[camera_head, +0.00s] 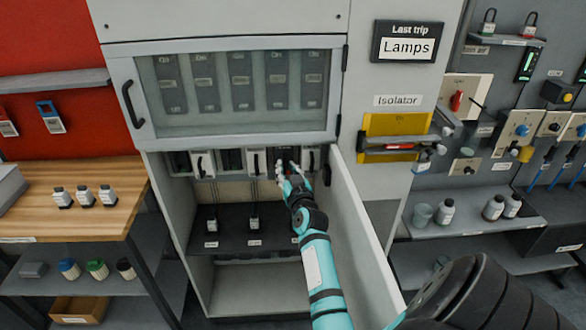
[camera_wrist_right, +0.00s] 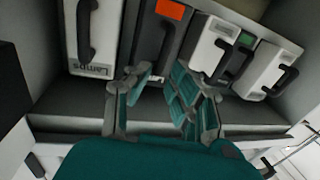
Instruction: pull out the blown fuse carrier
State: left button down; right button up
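In the right wrist view a white fuse carrier (camera_wrist_right: 98,40) with a black handle bears a label reading "Lamps". To its right is a darker carrier (camera_wrist_right: 150,40) with an orange flag and a black handle. Further right are a white carrier with a green flag (camera_wrist_right: 222,45) and another white carrier (camera_wrist_right: 266,70). My right gripper (camera_wrist_right: 160,88) is open, its fingers spread below the orange-flagged carrier's handle; contact cannot be told. In the head view my right gripper (camera_head: 287,169) is at the carrier row, hiding part of it. My left gripper is out of view.
A sign (camera_head: 407,43) reads "Last trip Lamps". A glazed breaker door (camera_head: 158,130) is above the row. A cabinet side panel (camera_head: 362,225) stands right of my arm. A dark shelf (camera_head: 232,236) with upright items lies below. A yellow isolator panel (camera_head: 396,132) is at right.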

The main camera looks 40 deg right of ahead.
jog(key=v, duration=0.9)
dwell(0.3)
